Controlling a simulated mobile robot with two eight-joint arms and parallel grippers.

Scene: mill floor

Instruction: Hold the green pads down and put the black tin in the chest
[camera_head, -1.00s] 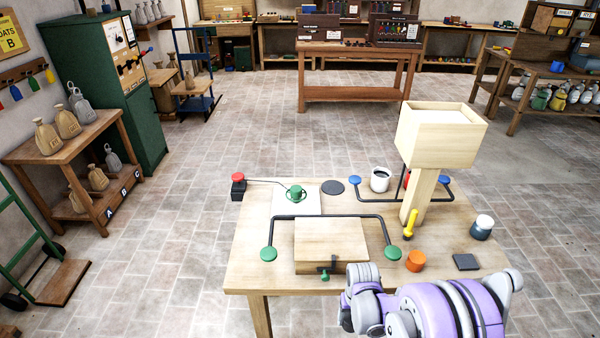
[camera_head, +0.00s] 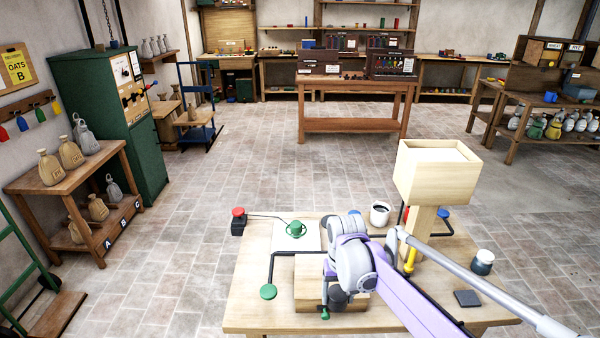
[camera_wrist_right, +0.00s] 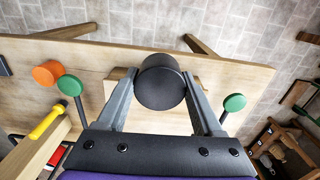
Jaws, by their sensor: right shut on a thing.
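My right gripper (camera_wrist_right: 160,78) is shut on the black tin (camera_wrist_right: 160,88), a round dark tin. In the head view the tin (camera_head: 338,298) is low over the front of the wooden chest (camera_head: 308,291); I cannot tell if they touch. The left green pad (camera_head: 268,291) is at the end of a black bar, left of the chest. The right green pad is hidden in the head view but shows in the wrist view (camera_wrist_right: 70,85). My left gripper is out of view.
A tall wooden hopper (camera_head: 436,180) stands at the table's right, with a yellow-handled tool (camera_head: 410,259) beside it. A white cup (camera_head: 380,214), a white-topped jar (camera_head: 483,262) and a dark square (camera_head: 467,298) are on the table. A red button (camera_head: 238,217) is at the back left.

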